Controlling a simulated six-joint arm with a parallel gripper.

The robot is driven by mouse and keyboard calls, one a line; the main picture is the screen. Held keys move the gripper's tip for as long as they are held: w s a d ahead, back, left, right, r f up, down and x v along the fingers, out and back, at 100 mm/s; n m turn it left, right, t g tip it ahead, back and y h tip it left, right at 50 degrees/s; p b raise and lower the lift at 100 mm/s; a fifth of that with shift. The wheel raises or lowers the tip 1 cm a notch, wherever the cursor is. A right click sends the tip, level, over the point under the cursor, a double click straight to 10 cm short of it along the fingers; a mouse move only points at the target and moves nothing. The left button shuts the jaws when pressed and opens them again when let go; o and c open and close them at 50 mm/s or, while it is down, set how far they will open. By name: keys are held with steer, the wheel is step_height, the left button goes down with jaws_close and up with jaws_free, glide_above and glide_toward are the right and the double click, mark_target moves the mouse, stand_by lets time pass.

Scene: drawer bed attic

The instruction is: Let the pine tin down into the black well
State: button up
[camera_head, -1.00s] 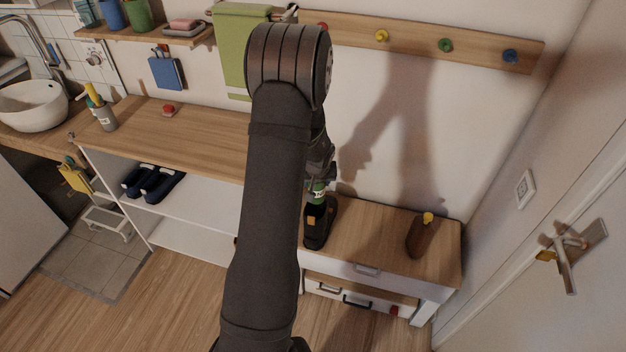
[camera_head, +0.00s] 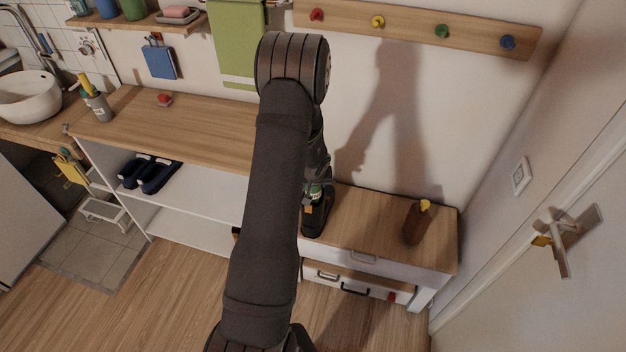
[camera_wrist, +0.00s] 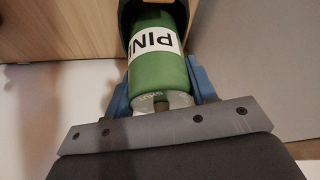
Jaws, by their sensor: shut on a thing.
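The tin's far end reaches into the opening of the black well (camera_wrist: 124,18) at the top of the wrist view; how deep is hidden. In the head view the black well (camera_head: 316,222) stands on the wooden bench with orange marks on it. The tin (camera_head: 314,190) shows as a small green and white patch above it, below my gripper (camera_head: 317,178), partly behind my arm.
A brown holder with a yellow top (camera_head: 416,224) stands to the right on the bench (camera_head: 365,215). The wall is close behind, with a peg rail (camera_head: 420,28) above. A longer wooden counter (camera_head: 180,125) lies to the left. Bare bench lies between well and holder.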

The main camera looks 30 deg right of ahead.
steer(key=shift+f, duration=1.75)
steer(key=shift+s+f, duration=0.15)
steer(key=o, duration=1.1)
steer(key=shift+a, duration=0.1)
steer(key=shift+o, duration=0.2)
steer(key=v, duration=1.8)
steer(key=shift+w, duration=0.3)
steer(key=shift+d, duration=0.25)
steer(key=x, duration=1.7)
steer(key=shift+a, duration=0.1)
steer(key=shift+s, duration=0.1)
